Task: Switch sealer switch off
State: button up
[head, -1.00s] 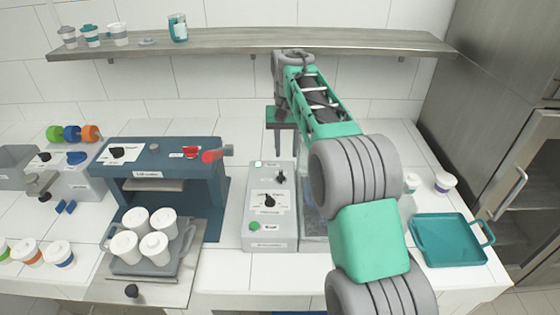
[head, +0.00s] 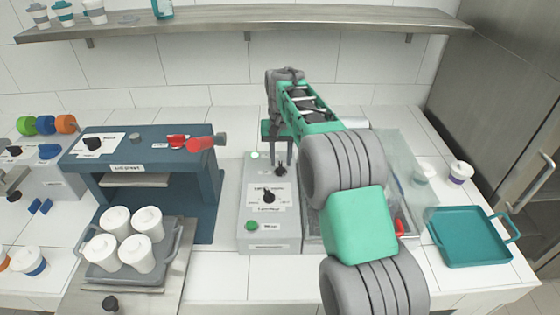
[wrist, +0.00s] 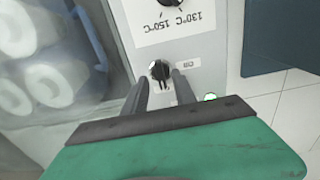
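The grey control box (head: 255,222) stands in the middle of the counter. A small black rotary switch (head: 281,171) sits on its upper right. In the wrist view the switch (wrist: 160,72) has a label beside it, seen upside down. My gripper (head: 282,165) points down over the box at this switch. In the wrist view its two dark fingers (wrist: 159,78) are apart, one on each side of the knob, with narrow gaps visible. Contact with the knob cannot be told. The lower part of the knob's surroundings is partly hidden by my gripper.
A black temperature dial (head: 268,196) and a green button (head: 253,225) are on the same box. A transparent-covered unit (head: 399,160) stands right of it, partly behind my arm. The blue lid press (head: 140,152) stands left, with several white cups before it. A teal tray (head: 468,238) lies right.

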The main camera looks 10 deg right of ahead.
jog(key=shift+f, duration=0.8)
jog(key=shift+c, duration=0.3)
grip_shut()
